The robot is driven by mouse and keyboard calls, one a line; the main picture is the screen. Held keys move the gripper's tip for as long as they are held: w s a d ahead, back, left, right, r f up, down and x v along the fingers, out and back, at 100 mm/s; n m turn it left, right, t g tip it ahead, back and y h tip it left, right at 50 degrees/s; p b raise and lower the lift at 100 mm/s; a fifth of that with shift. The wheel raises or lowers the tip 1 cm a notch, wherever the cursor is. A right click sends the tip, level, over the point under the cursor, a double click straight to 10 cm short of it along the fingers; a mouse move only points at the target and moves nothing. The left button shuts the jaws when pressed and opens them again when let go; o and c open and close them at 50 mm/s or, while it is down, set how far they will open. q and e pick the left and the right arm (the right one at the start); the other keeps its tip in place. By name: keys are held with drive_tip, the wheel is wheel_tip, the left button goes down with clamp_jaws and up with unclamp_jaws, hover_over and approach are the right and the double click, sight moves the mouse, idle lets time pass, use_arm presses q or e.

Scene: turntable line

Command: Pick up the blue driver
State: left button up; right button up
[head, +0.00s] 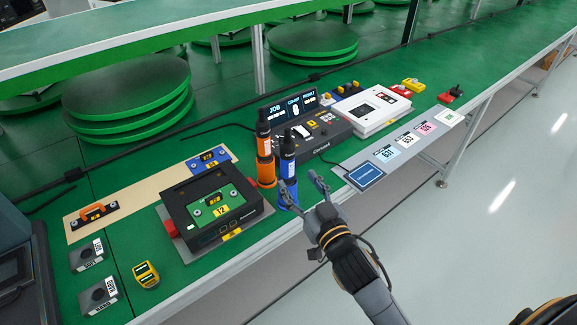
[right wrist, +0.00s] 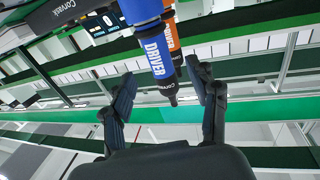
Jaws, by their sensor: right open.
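The blue driver (head: 287,166) stands upright in a blue holder on the green table, with a black upper part. An orange driver (head: 264,150) stands upright just left of and behind it in an orange holder. My right gripper (head: 301,180) is open, with its fingers pointing at the blue driver from the front right. In the right wrist view the blue driver (right wrist: 149,38), lettered DRIVER, appears between the open fingers (right wrist: 165,88), and I cannot tell whether they touch it. The orange driver also shows behind it (right wrist: 172,38). My left gripper is not in view.
A black fixture (head: 205,229) numbered 12 stands left of the drivers. A control console (head: 318,140) and white case (head: 371,112) stand behind and right. A dark blue pad (head: 365,176) and several cards lie along the front edge. Open floor lies beyond the table's front edge.

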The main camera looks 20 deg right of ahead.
sight(290, 167)
drive_tip(key=shift+w+a, duration=0.15)
drive_tip(key=shift+w, duration=1.05)
drive_tip(key=shift+w+r, duration=0.2)
drive_tip(key=shift+w, duration=0.15)
drive_tip(key=w, duration=0.3)
drive_tip(key=w+p, duration=0.1)
drive_tip(key=shift+w+a, duration=0.2)
drive_tip(key=shift+a, duration=0.05)
drive_tip(key=shift+r, duration=0.1)
clamp_jaws()
